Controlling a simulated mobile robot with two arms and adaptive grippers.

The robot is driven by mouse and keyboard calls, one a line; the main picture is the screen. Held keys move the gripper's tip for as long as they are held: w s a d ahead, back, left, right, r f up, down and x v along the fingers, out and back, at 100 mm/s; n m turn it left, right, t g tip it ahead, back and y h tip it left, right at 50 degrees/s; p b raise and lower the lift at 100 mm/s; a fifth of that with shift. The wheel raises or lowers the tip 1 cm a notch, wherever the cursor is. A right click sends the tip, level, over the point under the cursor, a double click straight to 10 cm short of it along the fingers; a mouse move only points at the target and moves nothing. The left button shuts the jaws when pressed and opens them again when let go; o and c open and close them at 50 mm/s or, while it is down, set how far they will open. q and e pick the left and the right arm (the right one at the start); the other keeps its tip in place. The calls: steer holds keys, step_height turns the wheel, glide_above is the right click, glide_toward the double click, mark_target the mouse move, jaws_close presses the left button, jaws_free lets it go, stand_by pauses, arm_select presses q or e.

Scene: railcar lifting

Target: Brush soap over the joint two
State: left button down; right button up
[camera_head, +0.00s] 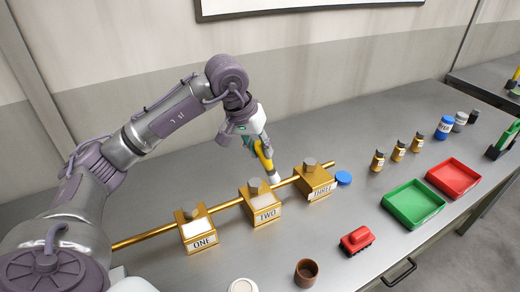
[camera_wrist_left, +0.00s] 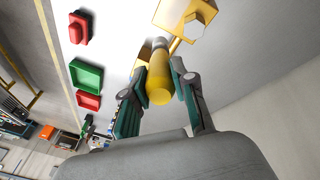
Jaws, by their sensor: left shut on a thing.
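My left gripper (camera_head: 258,143) is shut on a yellow-handled brush (camera_head: 264,156). The brush points down, its pale tip just behind the brass pipe, between the blocks labelled TWO and THREE. Whether the tip touches anything is unclear. Joint two (camera_head: 265,213) is a brass block labelled TWO with a grey hex top, in the middle of the pipe. In the left wrist view the yellow handle (camera_wrist_left: 160,82) sits between the fingers, and a brass block with a hex top (camera_wrist_left: 197,24) lies beyond. My right gripper is not in view.
Blocks ONE (camera_head: 202,242) and THREE (camera_head: 316,190) flank joint two on the pipe. A brown cup (camera_head: 306,273) and a white round container (camera_head: 243,286) stand at the front. A red toy-like piece (camera_head: 356,240), green tray (camera_head: 413,202) and red tray (camera_head: 454,177) lie right.

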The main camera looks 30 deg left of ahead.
arm_select(q)
steer(key=shift+r+p, duration=0.8)
steer(key=shift+r, duration=0.75)
